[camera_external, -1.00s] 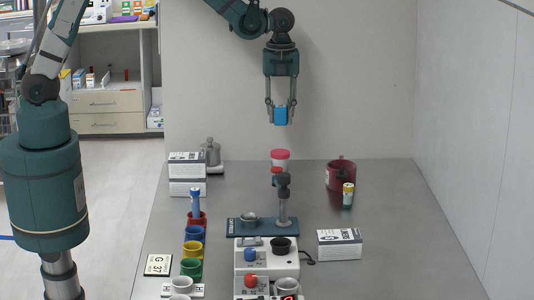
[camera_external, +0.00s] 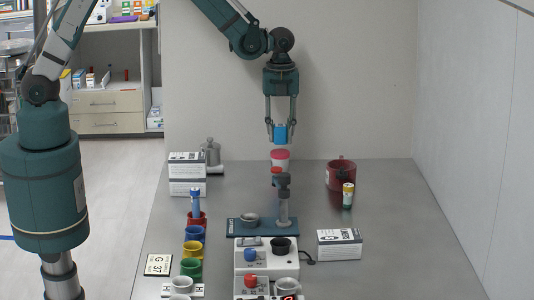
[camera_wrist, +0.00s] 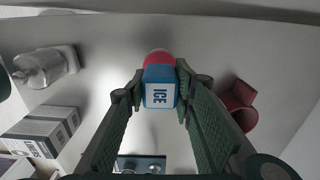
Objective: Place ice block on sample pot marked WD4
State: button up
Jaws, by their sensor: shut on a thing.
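My gripper (camera_external: 280,138) is shut on the blue ice block (camera_external: 280,132) and holds it in the air. In the wrist view the block (camera_wrist: 159,88) shows a white face reading "ICE" between my fingertips (camera_wrist: 158,92). A sample pot with a pink-red lid (camera_external: 280,156) stands on the table below the block, with a small gap between them in the external view. In the wrist view the red lid (camera_wrist: 159,57) shows just behind the block, which partly hides it. I cannot read any mark on the pot.
A dark stand (camera_external: 284,200) on a blue base rises in front of the pot. A dark red mug (camera_external: 340,174) and a small bottle (camera_external: 348,195) stand right. White boxes (camera_external: 187,174) and a grey metal weight (camera_external: 211,154) are left. Coloured cups (camera_external: 193,249) line the left side.

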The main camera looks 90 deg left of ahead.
aim_at(280, 142)
jog(key=shift+f, duration=1.35)
jog(key=shift+f, duration=0.2)
jog(key=o, duration=0.9)
jog(key=shift+r, duration=0.25)
jog(key=shift+r, duration=5.95)
